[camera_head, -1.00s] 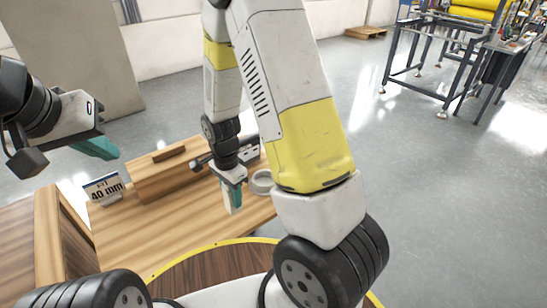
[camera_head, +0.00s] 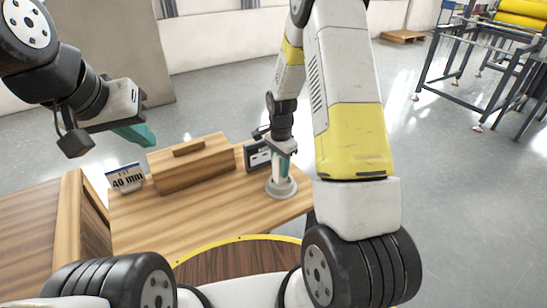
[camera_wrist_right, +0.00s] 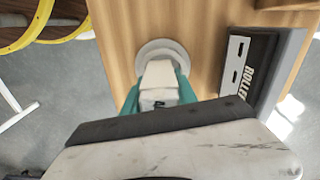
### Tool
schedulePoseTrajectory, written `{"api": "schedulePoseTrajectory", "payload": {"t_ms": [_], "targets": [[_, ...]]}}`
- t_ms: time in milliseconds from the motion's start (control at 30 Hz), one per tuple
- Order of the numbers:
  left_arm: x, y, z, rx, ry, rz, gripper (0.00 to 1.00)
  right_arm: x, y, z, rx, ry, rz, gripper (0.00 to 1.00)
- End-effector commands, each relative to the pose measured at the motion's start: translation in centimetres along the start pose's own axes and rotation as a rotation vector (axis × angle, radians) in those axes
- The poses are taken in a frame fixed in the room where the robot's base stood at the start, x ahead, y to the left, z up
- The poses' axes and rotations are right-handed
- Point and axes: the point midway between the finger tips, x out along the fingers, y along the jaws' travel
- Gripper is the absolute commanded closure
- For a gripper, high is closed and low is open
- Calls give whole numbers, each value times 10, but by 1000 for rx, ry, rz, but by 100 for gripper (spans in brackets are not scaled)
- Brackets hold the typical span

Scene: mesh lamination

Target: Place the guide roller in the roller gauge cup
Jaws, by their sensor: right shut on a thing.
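The roller gauge cup (camera_head: 281,188) is a pale grey round piece with a wide flange near the right end of the wooden table. It also shows in the right wrist view (camera_wrist_right: 152,48). My right gripper (camera_head: 282,171) points down directly over the cup, its teal fingers shut on the guide roller. The pale roller (camera_wrist_right: 160,76) shows between the fingers in the wrist view, and it overlaps the cup there. Its lower end is hidden, so I cannot tell how deep it sits. My left gripper (camera_head: 137,135) hangs in the air at the left, away from the cup; its finger gap is unclear.
A dark sign (camera_wrist_right: 256,72) reading "ROLLE…" stands beside the cup. A wooden block (camera_head: 190,163) and a "40 mm" sign (camera_head: 126,177) stand further left on the table (camera_head: 215,205). The table's front middle is clear.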

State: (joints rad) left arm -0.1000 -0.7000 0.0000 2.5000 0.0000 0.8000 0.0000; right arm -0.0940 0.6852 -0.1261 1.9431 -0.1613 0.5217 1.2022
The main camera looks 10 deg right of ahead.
Motion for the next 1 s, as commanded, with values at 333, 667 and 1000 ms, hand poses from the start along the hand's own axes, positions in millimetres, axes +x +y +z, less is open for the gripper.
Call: {"api": "schedulePoseTrajectory", "payload": {"t_ms": [333,667,1000], "targets": [[0,0,0,0,0,0,100,31,-3,-10,-1,-2,3,100],[0,0,0,0,0,0,100,37,-4,-10,0,0,-1,100],[0,0,0,0,0,0,100,39,-4,-10,0,0,0,44]]}}
